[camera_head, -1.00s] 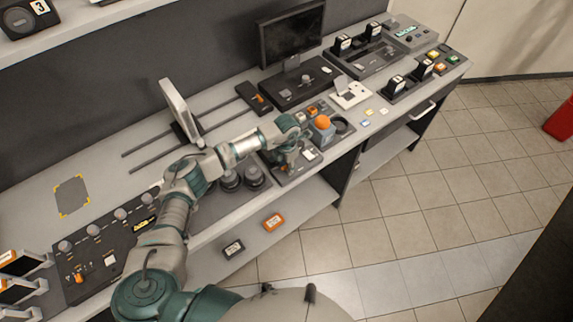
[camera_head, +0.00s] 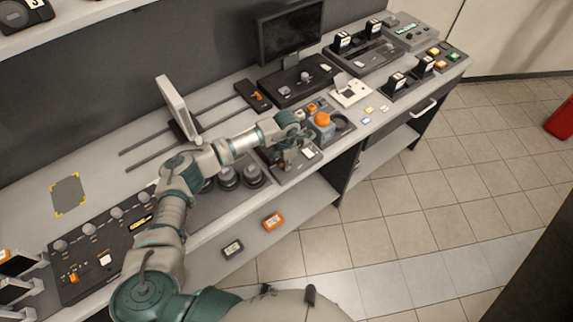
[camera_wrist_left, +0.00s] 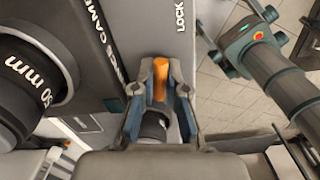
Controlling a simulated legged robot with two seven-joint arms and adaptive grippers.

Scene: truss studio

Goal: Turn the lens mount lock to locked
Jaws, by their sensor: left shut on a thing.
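The lens mount lock is an orange lever (camera_wrist_left: 160,80) on a grey camera panel (camera_wrist_left: 155,28) with the word LOCK printed up and to the right of it. My left gripper (camera_wrist_left: 160,100) is shut on the lever, with one finger on each side of it. In the head view my left gripper (camera_head: 291,158) is down at the panel near the bench's front edge, and the hand hides the lever there. A dark round part shows between the fingers below the lever. I cannot tell the lever's exact angle.
A black lens marked 50 mm (camera_wrist_left: 30,80) stands left of the gripper. An orange knob (camera_head: 322,119) is just right of it in the head view. Several dark lenses (camera_head: 228,178) stand left. A monitor (camera_head: 290,32) is behind. Open floor lies in front.

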